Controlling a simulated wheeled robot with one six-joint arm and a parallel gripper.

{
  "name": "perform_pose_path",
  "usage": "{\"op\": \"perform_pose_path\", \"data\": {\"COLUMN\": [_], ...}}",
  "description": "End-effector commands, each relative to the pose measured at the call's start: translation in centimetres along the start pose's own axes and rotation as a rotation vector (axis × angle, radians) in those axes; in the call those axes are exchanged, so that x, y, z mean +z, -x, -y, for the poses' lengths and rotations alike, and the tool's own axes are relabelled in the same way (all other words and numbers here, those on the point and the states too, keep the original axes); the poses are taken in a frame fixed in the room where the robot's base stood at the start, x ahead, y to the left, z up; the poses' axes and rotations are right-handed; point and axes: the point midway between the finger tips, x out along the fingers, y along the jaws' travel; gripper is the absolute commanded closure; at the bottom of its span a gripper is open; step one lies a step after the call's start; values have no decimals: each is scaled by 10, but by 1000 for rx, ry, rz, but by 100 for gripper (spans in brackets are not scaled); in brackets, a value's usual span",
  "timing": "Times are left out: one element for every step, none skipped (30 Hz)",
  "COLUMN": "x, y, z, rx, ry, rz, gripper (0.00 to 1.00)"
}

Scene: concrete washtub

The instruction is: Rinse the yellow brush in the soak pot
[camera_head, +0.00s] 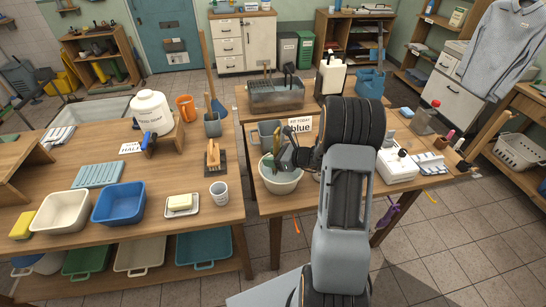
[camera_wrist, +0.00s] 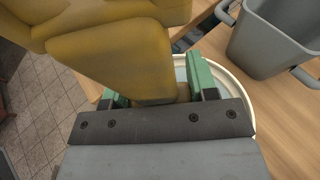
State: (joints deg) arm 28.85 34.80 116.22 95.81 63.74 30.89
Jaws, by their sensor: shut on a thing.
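My gripper (camera_head: 282,155) is over the pale round soak pot (camera_head: 283,182) on the right-hand table. It is shut on the yellow brush (camera_wrist: 112,55), which shows large between the green finger pads in the wrist view. The pot's white rim (camera_wrist: 243,88) shows behind the fingers in the wrist view. The pot's inside is mostly hidden, and I cannot tell whether the brush touches any water.
A grey handled tub (camera_wrist: 275,40) stands close behind the pot. A sign reading "blue" (camera_head: 300,126) is behind my gripper. On the left table are a wooden-handled brush (camera_head: 212,155), a cup (camera_head: 219,192), a soap dish (camera_head: 182,209) and a blue basin (camera_head: 119,203).

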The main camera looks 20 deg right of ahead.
Motion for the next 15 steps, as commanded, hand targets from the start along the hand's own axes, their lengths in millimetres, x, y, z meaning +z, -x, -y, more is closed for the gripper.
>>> {"op": "perform_pose_path", "data": {"x": [0,-1,-1,-2,-3,-3,-4,-5,-6,-7,-7,-8,-8,-8,-8], "y": [1,2,4,5,7,10,12,14,17,19,20,22,23,24,24], "z": [0,0,0,0,-1,-1,-1,-2,-2,-3,-3,-4,-4,-4,-4], "rx": [0,-1,-1,-1,-1,-2,-2,-3,-3,-2,-1,0,0,0,0], "ry": [0,0,0,0,0,0,0,0,0,-1,0,0,0,0,0], "rz": [0,0,0,-1,-1,-1,-1,-1,0,0,0,0,0,0,0], "gripper": [68,68,68,68,68,68,68,68,68,68,68,68,68,68,68]}}
